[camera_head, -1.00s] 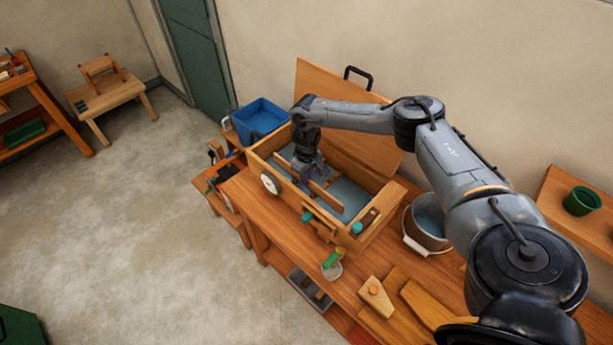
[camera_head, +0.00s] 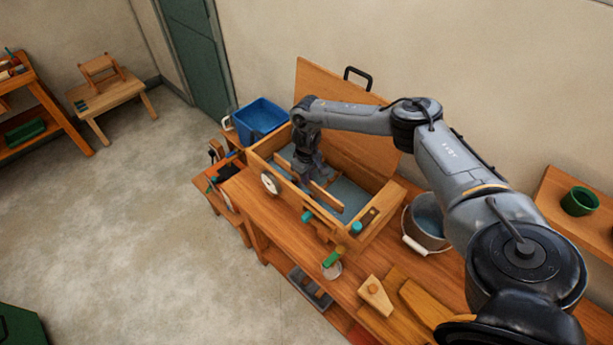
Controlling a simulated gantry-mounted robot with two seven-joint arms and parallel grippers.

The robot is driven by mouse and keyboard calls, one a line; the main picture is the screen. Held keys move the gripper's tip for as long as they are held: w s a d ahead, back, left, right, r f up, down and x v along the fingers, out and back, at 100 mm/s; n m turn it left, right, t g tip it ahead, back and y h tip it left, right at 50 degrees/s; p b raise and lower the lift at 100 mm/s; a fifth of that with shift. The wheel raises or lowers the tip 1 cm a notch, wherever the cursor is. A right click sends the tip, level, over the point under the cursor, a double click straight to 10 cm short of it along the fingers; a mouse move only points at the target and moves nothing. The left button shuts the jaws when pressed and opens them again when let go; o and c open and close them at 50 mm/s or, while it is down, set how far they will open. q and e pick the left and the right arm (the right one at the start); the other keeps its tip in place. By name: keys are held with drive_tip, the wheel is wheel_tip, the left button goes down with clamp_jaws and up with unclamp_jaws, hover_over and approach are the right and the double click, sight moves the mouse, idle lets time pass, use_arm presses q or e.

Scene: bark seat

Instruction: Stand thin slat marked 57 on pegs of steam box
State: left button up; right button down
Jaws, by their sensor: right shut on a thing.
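The steam box (camera_head: 367,230) is a wooden box on the bench, with its lid (camera_head: 345,125) raised against the wall and a grey-blue floor inside. My right gripper (camera_head: 307,180) reaches down into the box near its left end. It is shut on a thin wooden slat (camera_head: 327,197), which shows as a narrow strip inside the box. The number on the slat is too small to read. The pegs cannot be made out, so I cannot tell whether the slat touches them. My left gripper is not in view.
A blue bin (camera_head: 259,117) stands beyond the box's left end. A metal bucket (camera_head: 427,222) stands right of the box.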

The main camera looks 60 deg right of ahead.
drive_tip(key=shift+f, duration=0.2)
drive_tip(key=c, duration=1.1)
unclamp_jaws()
drive_tip(key=shift+r, duration=0.1)
wheel_tip(320, 180, up, 5)
drive_tip(key=p, duration=0.5)
wheel_tip(320, 180, up, 6)
drive_tip(key=p, duration=0.6)
drive_tip(key=shift+p, duration=0.4)
